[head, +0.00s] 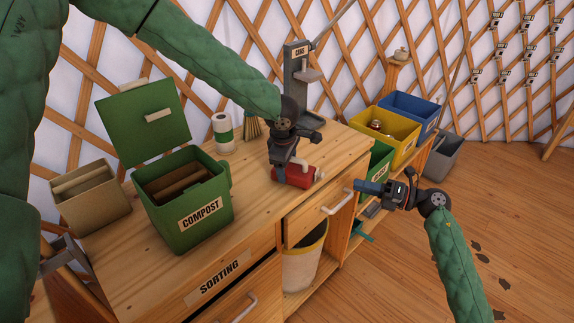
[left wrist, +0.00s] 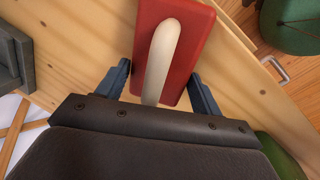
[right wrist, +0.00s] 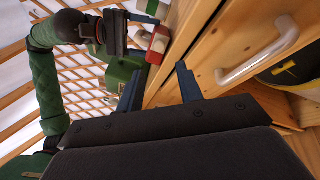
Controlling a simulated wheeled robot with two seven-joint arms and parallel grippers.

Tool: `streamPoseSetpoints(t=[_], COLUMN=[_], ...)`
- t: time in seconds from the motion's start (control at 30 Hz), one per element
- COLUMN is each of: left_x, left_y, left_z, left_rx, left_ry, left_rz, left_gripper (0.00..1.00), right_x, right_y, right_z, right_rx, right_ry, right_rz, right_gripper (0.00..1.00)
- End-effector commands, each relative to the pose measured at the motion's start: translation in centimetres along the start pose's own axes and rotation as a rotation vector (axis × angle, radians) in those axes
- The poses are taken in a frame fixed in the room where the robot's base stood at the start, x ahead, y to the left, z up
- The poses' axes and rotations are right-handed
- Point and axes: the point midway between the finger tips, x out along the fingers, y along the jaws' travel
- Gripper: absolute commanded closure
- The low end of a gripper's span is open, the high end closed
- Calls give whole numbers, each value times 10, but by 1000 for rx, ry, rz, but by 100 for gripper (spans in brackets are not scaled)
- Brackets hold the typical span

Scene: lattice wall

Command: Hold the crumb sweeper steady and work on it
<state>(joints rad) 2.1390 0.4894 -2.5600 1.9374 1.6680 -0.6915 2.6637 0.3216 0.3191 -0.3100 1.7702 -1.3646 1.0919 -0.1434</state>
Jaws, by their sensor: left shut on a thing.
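The crumb sweeper (head: 297,174) is a red block with a white handle, lying on the wooden counter near its front right edge. In the left wrist view the red body (left wrist: 194,45) and its curved white handle (left wrist: 163,58) lie between the fingers. My left gripper (head: 291,178) points down and is shut on the sweeper. My right gripper (head: 362,186) is empty, beyond the counter's front edge, right of the sweeper. Its two fingers stand well apart in the right wrist view (right wrist: 158,88). The sweeper also shows there (right wrist: 158,46), past the fingertips. Its underside is hidden.
An open green compost bin (head: 190,207) and a tan box (head: 90,200) stand on the counter's left. A paper roll (head: 222,133) and a grey can crusher (head: 298,85) stand behind. Yellow (head: 385,136) and blue bins (head: 411,113) stand right.

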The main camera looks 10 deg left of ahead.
Motion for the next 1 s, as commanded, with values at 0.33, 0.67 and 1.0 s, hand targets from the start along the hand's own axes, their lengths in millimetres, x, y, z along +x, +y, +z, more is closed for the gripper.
streamPoseSetpoints(t=[0.33,0.67,1.0], left_x=[0,0,0], left_y=[0,0,0], left_z=[0,0,0], left_rx=[0,0,0], left_ry=[0,0,0], left_rz=[0,0,0], left_gripper=[56,56,56], right_x=[0,-12,-16], right_y=[0,-4,-2], right_z=[0,-1,0], right_rx=[0,-90,-540], right_ry=[0,1,0], right_rz=[0,-12,-5], right_gripper=[64,59,59])
